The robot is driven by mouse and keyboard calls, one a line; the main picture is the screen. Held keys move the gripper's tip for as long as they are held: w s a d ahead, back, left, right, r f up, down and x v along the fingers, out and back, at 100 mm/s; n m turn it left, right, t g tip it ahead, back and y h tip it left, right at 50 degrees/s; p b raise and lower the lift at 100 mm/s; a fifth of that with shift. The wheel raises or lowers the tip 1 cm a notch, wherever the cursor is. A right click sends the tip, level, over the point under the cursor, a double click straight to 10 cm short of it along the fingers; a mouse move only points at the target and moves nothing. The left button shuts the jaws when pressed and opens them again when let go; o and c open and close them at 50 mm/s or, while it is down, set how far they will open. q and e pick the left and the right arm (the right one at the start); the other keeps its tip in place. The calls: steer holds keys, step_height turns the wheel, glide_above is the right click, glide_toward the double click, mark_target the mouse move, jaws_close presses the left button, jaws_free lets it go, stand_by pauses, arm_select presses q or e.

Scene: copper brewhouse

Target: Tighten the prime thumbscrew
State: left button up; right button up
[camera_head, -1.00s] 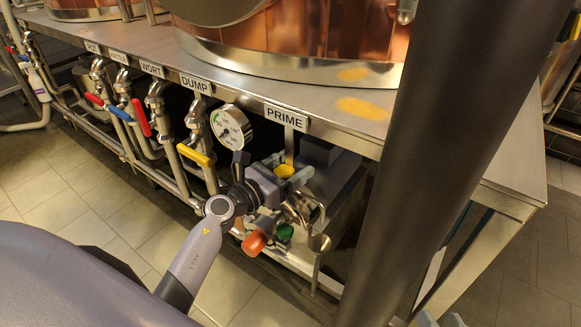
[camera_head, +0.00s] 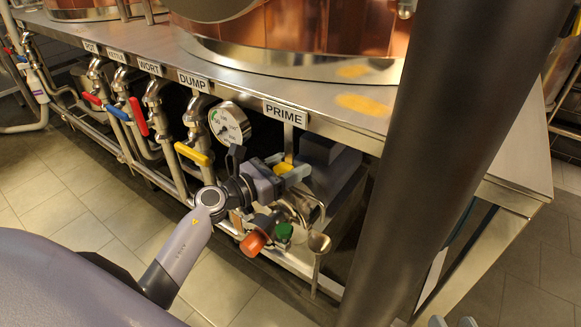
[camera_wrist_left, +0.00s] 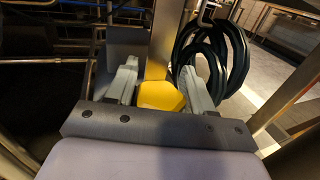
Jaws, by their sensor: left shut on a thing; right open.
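The yellow prime thumbscrew (camera_head: 286,168) sits under the bench edge, below the PRIME label (camera_head: 285,113). My left gripper (camera_head: 292,172) is shut on it, partly hiding it in the head view. In the left wrist view the yellow head of the thumbscrew (camera_wrist_left: 160,96) lies between the two grey fingers of my left gripper (camera_wrist_left: 161,85). My right gripper (camera_head: 453,322) is open at the bottom edge of the head view, with only its fingertips showing, far from the thumbscrew.
An orange-red knob (camera_head: 254,242) and a green knob (camera_head: 284,232) sit just below my left gripper. A pressure gauge (camera_head: 229,124) and the yellow DUMP lever (camera_head: 192,154) are close on the left. Coiled black hose (camera_wrist_left: 215,60) hangs beside the thumbscrew in the wrist view.

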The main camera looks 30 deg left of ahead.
arm_select(q)
steer(key=o, duration=1)
steer(key=shift+c, duration=0.2)
arm_select(e)
steer(key=shift+f, duration=0.1)
arm_select(q)
steer(key=shift+s+a, duration=0.3)
steer(key=shift+s, duration=0.25)
steer(key=p+v, duration=0.1)
steer(key=v, duration=0.5)
arm_select(e)
steer(key=shift+w+a, duration=0.25)
steer(key=shift+a, duration=0.1)
